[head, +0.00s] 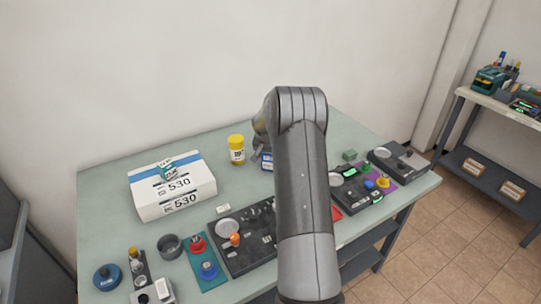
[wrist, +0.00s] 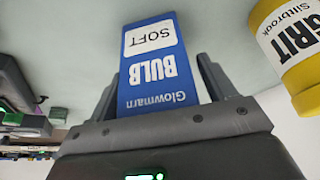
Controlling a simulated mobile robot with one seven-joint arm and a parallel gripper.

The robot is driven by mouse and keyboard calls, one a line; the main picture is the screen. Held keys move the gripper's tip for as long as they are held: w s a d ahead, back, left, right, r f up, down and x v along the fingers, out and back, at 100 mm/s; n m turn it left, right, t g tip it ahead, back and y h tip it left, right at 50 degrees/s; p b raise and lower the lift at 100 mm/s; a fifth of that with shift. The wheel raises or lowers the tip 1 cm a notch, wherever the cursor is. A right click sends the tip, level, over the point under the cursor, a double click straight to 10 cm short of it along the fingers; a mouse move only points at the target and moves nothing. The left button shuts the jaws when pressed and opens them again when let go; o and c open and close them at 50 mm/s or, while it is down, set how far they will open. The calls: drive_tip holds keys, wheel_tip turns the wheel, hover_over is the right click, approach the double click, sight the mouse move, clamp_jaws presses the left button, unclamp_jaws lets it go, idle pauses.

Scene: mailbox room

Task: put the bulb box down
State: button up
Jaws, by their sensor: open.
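The bulb box is a blue carton with a white "SOFT" panel and "BULB Glowmarn" lettering, upside down in the wrist view (wrist: 156,62). In the head view only a small blue and white part of the bulb box (head: 267,161) shows on the green table (head: 120,190), beside my arm. My gripper (wrist: 158,82) is open, with one finger on each side of the box. A gap shows at the right finger; contact at the left finger is unclear. In the head view my arm hides most of the gripper and box.
A yellow-lidded jar (head: 237,150) stands close to the left of the box; it also shows in the wrist view (wrist: 290,45). A white "530" carton (head: 172,187) is farther left. Black trays (head: 245,240) with small parts line the front. Bare table lies behind the jar.

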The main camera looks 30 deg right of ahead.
drive_tip(key=v, duration=1.2)
drive_tip(key=s+a+r+n+t, duration=0.1)
drive_tip(key=s+a+r+n, duration=0.3)
drive_tip(key=s+a+r, duration=1.2)
drive_tip(key=s+a+n+y, duration=0.1)
drive_tip(key=s+a, duration=0.3)
drive_tip(key=s, duration=0.3)
drive_tip(key=s+a+f+n+t+y, duration=0.1)
drive_tip(key=s+a+n, duration=0.1)
drive_tip(key=s, duration=0.6)
drive_tip(key=s+a+n+y, duration=0.1)
drive_tip(key=s+a+n, duration=0.1)
drive_tip(key=s+a, duration=0.3)
drive_tip(key=s, duration=0.2)
drive_tip(key=shift+s+a+f, duration=0.35)
drive_tip(key=shift+s, duration=0.05)
